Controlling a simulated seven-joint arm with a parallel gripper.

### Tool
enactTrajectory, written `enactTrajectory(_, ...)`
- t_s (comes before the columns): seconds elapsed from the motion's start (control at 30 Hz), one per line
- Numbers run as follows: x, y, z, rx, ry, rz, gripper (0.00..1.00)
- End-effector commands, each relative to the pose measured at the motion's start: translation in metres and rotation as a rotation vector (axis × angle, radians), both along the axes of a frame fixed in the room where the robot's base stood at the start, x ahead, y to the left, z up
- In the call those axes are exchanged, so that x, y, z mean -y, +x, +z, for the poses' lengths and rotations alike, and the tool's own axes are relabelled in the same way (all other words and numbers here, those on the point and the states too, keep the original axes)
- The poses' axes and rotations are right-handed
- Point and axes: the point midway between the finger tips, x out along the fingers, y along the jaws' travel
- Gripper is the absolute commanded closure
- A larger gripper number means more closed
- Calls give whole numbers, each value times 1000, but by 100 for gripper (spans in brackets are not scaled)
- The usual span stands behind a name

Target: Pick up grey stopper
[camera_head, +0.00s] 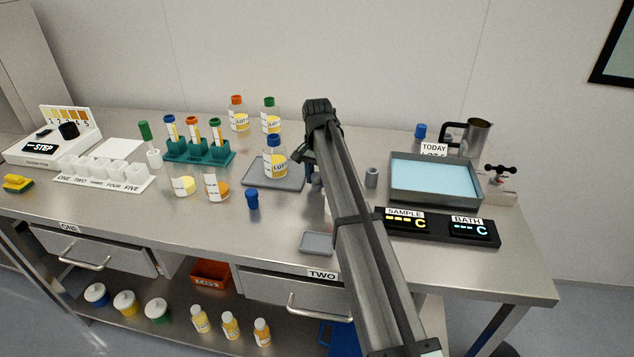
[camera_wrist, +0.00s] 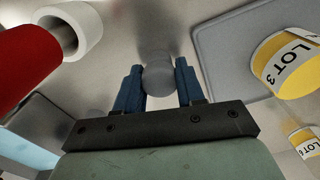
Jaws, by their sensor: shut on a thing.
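The grey stopper (camera_wrist: 158,80) is a small rounded grey piece between the two blue fingers of my gripper (camera_wrist: 157,76) in the wrist view. The fingers are shut on it, one on each side. I cannot tell whether it touches the bench.
The grey tray (camera_head: 258,179) with the blue-capped bottle (camera_head: 275,160) stands close on the left. A small empty tray (camera_head: 317,243) lies near the front edge.

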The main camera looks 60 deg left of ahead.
Motion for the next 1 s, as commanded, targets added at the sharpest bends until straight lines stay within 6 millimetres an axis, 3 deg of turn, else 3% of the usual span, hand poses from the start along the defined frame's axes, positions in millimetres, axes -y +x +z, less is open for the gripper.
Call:
enactTrajectory(0.23,0,0,0,0,0,0,92)
enactTrajectory(0.57,-1,0,7,0,1,0,92)
enactTrajectory(1.0,-1,0,77,1,2,0,92)
